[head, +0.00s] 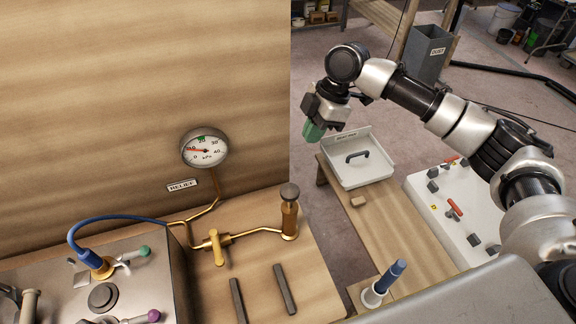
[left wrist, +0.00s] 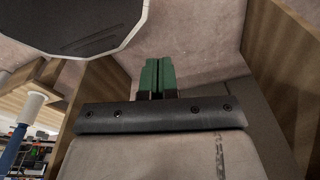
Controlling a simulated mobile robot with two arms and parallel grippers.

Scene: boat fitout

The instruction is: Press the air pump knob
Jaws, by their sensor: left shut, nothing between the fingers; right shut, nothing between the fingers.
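The air pump (head: 290,220) is a brass cylinder standing upright on the wooden bench, with a dark round knob (head: 290,191) on top. A brass pipe runs from it past a valve to a pressure gauge (head: 205,149) on the wooden panel; its red needle points left, at the low part of the scale. My right gripper (head: 314,132) has green fingertips and is shut and empty, above and to the right of the knob in the picture, apart from it. My left gripper (left wrist: 158,76) shows only in the left wrist view, shut and empty. The knob is not recognisable there.
A brass valve (head: 218,247) and two dark bars (head: 284,290) are on the bench left of and before the pump. A metal panel (head: 60,285) with a blue hose is at left. A white tray (head: 361,172) and a blue-handled tool (head: 384,282) are at right.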

